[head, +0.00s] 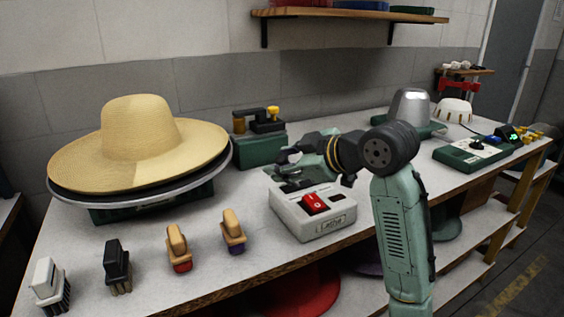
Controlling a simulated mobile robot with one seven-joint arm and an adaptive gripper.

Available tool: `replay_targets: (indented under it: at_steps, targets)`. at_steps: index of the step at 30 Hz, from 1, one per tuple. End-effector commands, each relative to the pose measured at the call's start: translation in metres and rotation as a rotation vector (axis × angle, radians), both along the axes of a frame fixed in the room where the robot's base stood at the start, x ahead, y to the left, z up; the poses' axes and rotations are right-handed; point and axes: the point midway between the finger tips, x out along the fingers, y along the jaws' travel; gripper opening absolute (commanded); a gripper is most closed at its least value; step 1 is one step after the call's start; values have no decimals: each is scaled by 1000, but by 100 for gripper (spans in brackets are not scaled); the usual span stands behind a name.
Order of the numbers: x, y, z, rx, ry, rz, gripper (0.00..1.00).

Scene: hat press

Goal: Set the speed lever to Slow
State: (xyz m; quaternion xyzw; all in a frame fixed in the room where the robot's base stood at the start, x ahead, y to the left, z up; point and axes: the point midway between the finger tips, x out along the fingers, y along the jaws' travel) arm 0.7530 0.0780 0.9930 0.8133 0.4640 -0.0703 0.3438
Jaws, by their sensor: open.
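My gripper (284,167) hangs over the back left part of a white control box (322,226) on the bench, with its jaws open and nothing visible between them. The box has a red rocker switch (315,203) and a small label on its front. My gripper and arm cover the back of the box, so I cannot see whether a lever is there. A green control box (468,155) at the right has a small dark lever or knob (478,143) on top. Its markings are too small to read, so I cannot tell whether this is the speed lever.
A straw hat (140,145) sits on a round stand at the left. Several brushes (118,267) stand along the front edge. A green base with a yellow knob (260,140) is behind my gripper. A metal dome (410,105) stands behind my arm. A shelf (350,15) is overhead.

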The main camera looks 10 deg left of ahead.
Motion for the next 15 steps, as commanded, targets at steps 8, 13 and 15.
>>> replay_targets:
  at_steps: [8,13,15]
  targets:
    - [-32,-41,25,-2,-4,-4,41]
    - [-49,-63,39,-1,-3,-4,41]
    - [-55,-70,43,-2,-2,-3,41]
